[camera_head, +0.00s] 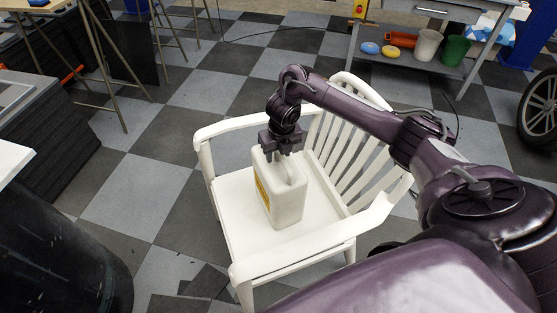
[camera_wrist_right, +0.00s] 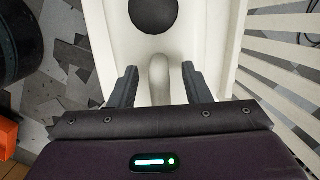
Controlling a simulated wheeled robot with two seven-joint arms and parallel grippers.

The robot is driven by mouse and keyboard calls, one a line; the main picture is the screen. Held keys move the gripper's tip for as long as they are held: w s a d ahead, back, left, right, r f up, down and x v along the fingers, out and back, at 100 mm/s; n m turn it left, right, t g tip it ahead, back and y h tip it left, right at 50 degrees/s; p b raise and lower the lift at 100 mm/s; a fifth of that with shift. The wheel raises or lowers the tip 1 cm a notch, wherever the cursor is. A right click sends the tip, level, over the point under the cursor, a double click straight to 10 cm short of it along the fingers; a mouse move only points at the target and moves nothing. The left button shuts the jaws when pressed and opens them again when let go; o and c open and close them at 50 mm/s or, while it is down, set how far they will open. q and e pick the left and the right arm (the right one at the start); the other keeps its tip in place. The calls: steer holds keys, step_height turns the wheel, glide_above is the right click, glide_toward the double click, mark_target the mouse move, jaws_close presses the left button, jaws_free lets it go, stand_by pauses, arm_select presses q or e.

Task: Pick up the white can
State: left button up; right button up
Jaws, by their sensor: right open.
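The white can (camera_head: 288,205) is a jug with a yellow label on its side. It stands upright on the seat of a white slatted chair (camera_head: 237,204). My right gripper (camera_head: 281,152) is above the can's top, pointing down. In the right wrist view, the open fingers of the right gripper (camera_wrist_right: 158,88) are on either side of the can's handle (camera_wrist_right: 161,78), with gaps to both sides. The can's dark round cap (camera_wrist_right: 153,14) shows beyond the fingertips. Whether the fingers touch the can's top cannot be told. My left gripper is not in view.
The chair's armrests (camera_head: 315,247) and slatted back (camera_head: 352,150) surround the can. A grey cart (camera_head: 420,70) with buckets stands at the back right. A dark barrel (camera_head: 60,250) is at the left. Checkered floor lies open between them.

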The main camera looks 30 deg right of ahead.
jaws_close()
stand_by(1.3)
steer(key=shift+w+r, duration=0.2)
steer(key=shift+r, duration=0.05)
